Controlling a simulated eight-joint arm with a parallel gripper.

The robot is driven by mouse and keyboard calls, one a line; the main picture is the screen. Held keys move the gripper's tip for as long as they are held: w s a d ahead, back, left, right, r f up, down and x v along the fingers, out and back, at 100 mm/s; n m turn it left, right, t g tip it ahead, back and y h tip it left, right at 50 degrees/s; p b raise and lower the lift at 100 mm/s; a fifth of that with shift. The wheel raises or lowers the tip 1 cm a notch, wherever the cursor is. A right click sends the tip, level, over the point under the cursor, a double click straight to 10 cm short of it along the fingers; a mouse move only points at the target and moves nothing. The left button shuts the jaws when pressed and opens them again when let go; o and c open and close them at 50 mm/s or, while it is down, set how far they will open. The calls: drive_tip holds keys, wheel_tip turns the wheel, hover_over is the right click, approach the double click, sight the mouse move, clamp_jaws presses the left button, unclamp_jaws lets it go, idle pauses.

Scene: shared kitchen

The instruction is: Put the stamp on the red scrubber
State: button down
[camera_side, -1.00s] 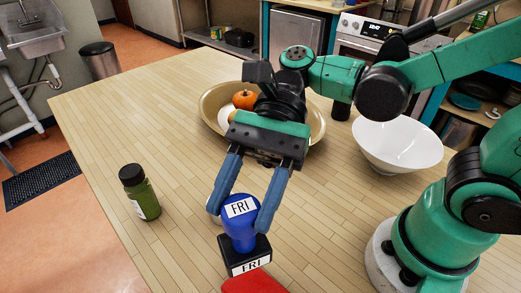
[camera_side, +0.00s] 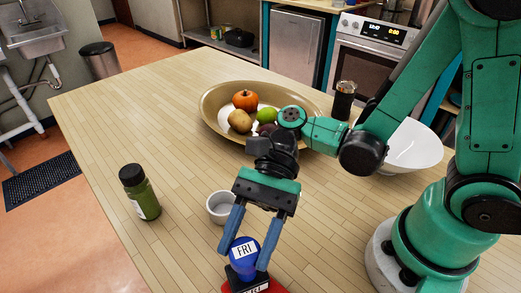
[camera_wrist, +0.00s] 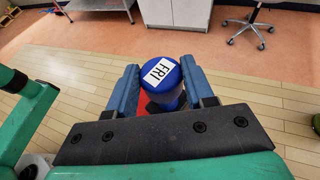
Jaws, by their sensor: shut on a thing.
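The stamp (camera_side: 244,258) has a blue handle with a white FRI label and a black base. My gripper (camera_side: 246,250) is shut on its blue handle. The stamp also shows between the fingers in the wrist view (camera_wrist: 163,84). The red scrubber (camera_side: 277,286) lies at the bottom edge of the side view, mostly hidden behind the stamp and cut off by the frame. A bit of its red (camera_wrist: 143,103) shows beside the stamp in the wrist view. The stamp's base is at or just above the scrubber; I cannot tell whether they touch.
A small white cup (camera_side: 219,208) stands just behind my gripper. A green jar with a black lid (camera_side: 140,193) is at the left. A tan bowl of produce (camera_side: 214,105), a white bowl (camera_side: 415,150) and a dark glass (camera_side: 344,98) stand farther back.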

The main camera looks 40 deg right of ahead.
drive_tip(key=shift+c, duration=1.6)
unclamp_jaws()
drive_tip(key=shift+d, duration=0.1)
drive_tip(key=w+d+r+n+t+h, duration=0.1)
drive_tip(key=w+d+n+t+h, duration=0.3)
drive_tip(key=d, duration=0.5)
drive_tip(key=w+d+r+n+t+h, duration=0.2)
drive_tip(key=w+d+n+t+h, duration=0.2)
drive_tip(key=d+n+t+h, duration=0.4)
drive_tip(key=shift+w+d+r+n+h, duration=0.2)
drive_tip(key=shift+w+d+n+h, duration=0.15)
drive_tip(key=shift+d+n, duration=0.5)
